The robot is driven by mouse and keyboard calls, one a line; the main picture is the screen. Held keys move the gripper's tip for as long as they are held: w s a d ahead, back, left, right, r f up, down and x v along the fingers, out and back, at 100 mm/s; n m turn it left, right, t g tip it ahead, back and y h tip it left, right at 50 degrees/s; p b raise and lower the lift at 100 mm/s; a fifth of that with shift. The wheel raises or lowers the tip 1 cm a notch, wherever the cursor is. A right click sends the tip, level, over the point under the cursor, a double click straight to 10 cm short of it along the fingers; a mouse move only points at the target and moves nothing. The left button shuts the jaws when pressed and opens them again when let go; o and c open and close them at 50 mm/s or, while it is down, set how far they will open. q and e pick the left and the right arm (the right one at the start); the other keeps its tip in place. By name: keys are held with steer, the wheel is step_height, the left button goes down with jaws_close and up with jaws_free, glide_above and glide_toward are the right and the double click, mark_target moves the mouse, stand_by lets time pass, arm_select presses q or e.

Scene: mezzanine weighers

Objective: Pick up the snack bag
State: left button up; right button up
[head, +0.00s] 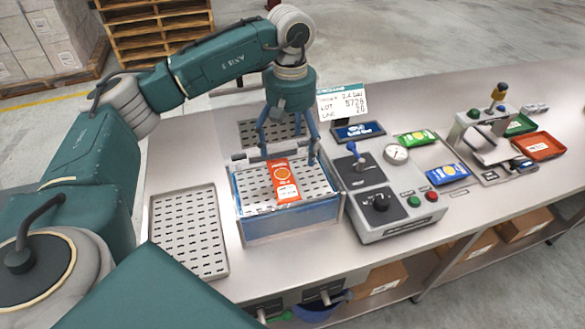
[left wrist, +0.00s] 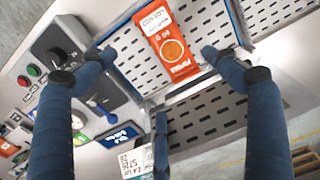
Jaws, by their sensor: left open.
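The orange snack bag (head: 285,182) lies on the slotted plate of a clear-sided weighing bin (head: 290,222) in the head view. It also shows at the top of the left wrist view (left wrist: 170,38), with a round yellow-orange picture on its front. My left gripper (head: 288,150) hangs over the back part of the bin, pointing down. Its blue fingers are spread and empty, and the bag is between and beyond them in the left wrist view (left wrist: 160,58). I cannot tell the exact height of the fingertips above the bag. My right gripper is not in view.
A control box (head: 390,208) with a joystick and gauge stands right of the bin. A slotted tray (head: 188,234) lies at left. Green (head: 417,138) and blue (head: 447,174) bags lie farther right. A sign (head: 342,102) stands behind the box.

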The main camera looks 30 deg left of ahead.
mark_target(288, 175)
arm_select(q)
steer(key=f, duration=0.1)
steer(key=s+f, duration=0.1)
steer(key=f+p, duration=0.1)
steer(key=shift+s+f, duration=0.35)
steer(key=shift+f, duration=0.05)
steer(key=shift+w+f+p, duration=0.1)
steer(key=shift+f+p, duration=0.2)
steer(key=shift+p, duration=0.1)
step_height(288, 175, down, 4)
steer(key=p, duration=0.2)
steer(key=shift+f+p, duration=0.25)
steer(key=shift+p, duration=0.1)
steer(key=shift+f, duration=0.2)
steer(key=c, duration=1.3)
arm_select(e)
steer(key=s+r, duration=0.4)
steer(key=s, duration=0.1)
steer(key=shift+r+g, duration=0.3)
